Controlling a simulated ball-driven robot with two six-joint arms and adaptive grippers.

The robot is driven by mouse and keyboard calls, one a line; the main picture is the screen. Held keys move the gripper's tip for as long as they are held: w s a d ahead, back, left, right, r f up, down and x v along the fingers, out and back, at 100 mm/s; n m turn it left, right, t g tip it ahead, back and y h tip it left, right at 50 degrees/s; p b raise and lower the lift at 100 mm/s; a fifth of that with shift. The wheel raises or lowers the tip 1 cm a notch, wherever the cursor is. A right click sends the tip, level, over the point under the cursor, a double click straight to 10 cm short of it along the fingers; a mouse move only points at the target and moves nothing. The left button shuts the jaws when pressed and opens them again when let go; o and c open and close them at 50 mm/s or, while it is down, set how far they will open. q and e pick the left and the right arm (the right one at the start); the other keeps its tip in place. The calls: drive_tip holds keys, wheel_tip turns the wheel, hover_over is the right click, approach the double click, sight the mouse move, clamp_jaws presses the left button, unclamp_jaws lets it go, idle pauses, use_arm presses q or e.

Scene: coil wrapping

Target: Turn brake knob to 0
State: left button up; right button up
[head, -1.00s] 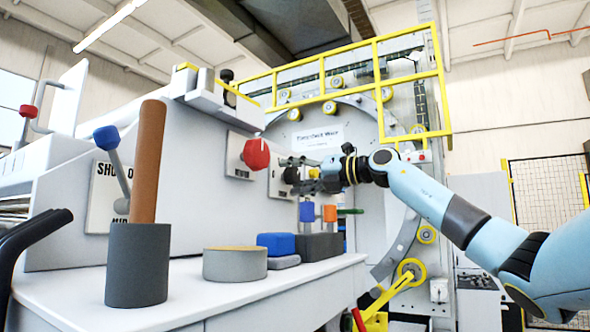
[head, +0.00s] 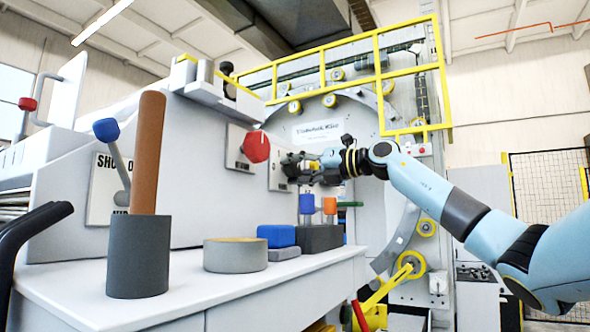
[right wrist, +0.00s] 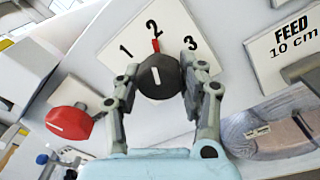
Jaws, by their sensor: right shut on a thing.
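A round black knob (right wrist: 160,78) with a white bar sits on a white plate (right wrist: 105,62) marked 1, 2 and 3 in the right wrist view. A red pointer at the knob's upper edge is by the 2. No 0 is visible; the plate's lower part is hidden. My right gripper (right wrist: 159,82) has a finger on each side of the knob and is shut on it. In the head view my right gripper (head: 297,167) is at the machine's front panel and covers most of this knob. My left gripper is not in view.
A red knob (head: 256,147) is just left of the black knob's plate. A plate marked FEED 10 cm (right wrist: 287,43) is on the other side. Below, a white table (head: 190,300) holds a grey cup with a brown rod, a tape roll (head: 236,255) and blue and grey blocks.

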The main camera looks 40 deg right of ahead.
drive_tip(key=n, duration=1.1)
drive_tip(key=shift+h, duration=0.3)
drive_tip(key=n, duration=0.6)
drive_tip(key=shift+n+b, duration=0.3)
drive_tip(key=shift+b, duration=0.05)
drive_tip(key=n, duration=0.5)
drive_tip(key=shift+h+b, duration=0.3)
drive_tip(key=o, duration=1.2)
